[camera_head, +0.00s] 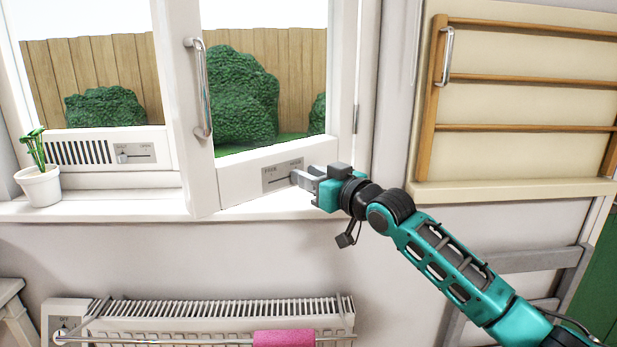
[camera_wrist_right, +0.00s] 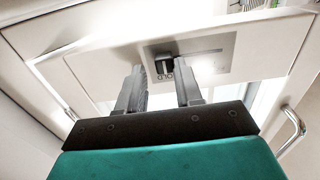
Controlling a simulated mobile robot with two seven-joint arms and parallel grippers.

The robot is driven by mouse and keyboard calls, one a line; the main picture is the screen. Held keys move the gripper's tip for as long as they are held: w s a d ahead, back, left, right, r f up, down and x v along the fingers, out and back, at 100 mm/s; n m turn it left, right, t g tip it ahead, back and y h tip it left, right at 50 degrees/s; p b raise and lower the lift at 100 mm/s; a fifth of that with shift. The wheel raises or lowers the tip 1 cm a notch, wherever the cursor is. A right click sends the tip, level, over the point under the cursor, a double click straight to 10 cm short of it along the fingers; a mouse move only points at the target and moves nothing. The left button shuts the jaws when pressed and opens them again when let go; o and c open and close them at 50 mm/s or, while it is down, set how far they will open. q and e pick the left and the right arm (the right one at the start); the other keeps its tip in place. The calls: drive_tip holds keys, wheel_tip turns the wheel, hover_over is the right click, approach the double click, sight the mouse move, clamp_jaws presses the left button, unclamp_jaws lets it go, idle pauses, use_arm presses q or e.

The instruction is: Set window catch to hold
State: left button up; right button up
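The window catch is a grey plate (camera_head: 281,176) with a slider on the bottom rail of the open window sash (camera_head: 240,178). In the head view its left end reads FREE; my gripper covers part of its right end. In the right wrist view the plate (camera_wrist_right: 208,57) shows upside down. Its dark knob (camera_wrist_right: 163,64) sits at the left end of the slot, beside partly hidden lettering. My right gripper (camera_head: 296,178) is at the plate. In the wrist view its fingers (camera_wrist_right: 158,76) are apart, with the knob between or just beyond their tips; contact cannot be told. My left gripper is out of view.
A metal handle (camera_head: 202,90) stands on the sash's left side. A vent slider (camera_head: 135,154) and potted plant (camera_head: 39,180) are at left. A radiator (camera_head: 210,309) with a pink towel (camera_head: 284,338) is below. A wooden rack (camera_head: 520,90) hangs at right.

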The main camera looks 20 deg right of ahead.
drive_tip(key=shift+o, duration=0.9)
drive_tip(key=v, duration=1.3)
drive_tip(key=shift+f, duration=0.1)
drive_tip(key=s+a+f+m+g+h+p, duration=0.1)
drive_tip(key=s+a+f, duration=0.15)
drive_tip(key=f, duration=0.85)
drive_tip(key=s+a+f+g+h+p, duration=0.15)
drive_tip(key=s+f, duration=0.25)
drive_tip(key=f, duration=0.6)
drive_tip(key=s+a+f+g+h, duration=0.1)
drive_tip(key=s+a+f, duration=0.1)
drive_tip(key=s+f, duration=0.5)
drive_tip(key=s+a+f+g+h, duration=0.1)
drive_tip(key=s+a+f+g, duration=0.1)
drive_tip(key=s+f, duration=0.5)
drive_tip(key=shift+s+a+m, duration=0.3)
drive_tip(key=shift+s+a, duration=0.05)
drive_tip(key=shift+s, duration=0.35)
